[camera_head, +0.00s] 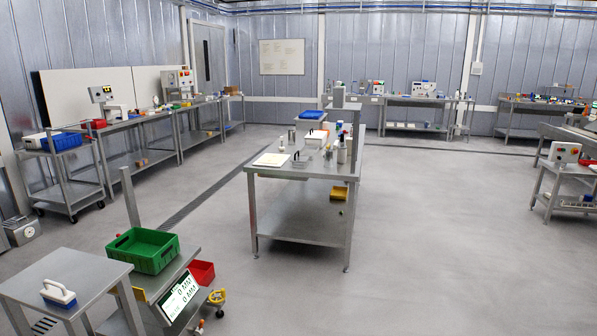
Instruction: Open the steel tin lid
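The steel tin and its lid cannot be made out for certain at this distance. A small grey metal cylinder (291,136) stands on the steel table (262,165) in the middle of the room. A pale cylindrical container (342,153) stands near that table's right edge. Whether either has a lid, open or shut, is too small to tell. Neither of my grippers is in view.
A green crate (143,250) sits on a low cart at the front left, beside a steel table (95,277) with a blue-and-white brush-like item (58,293). Workbenches (142,121) line the walls. The floor (440,250) right of the middle table is clear.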

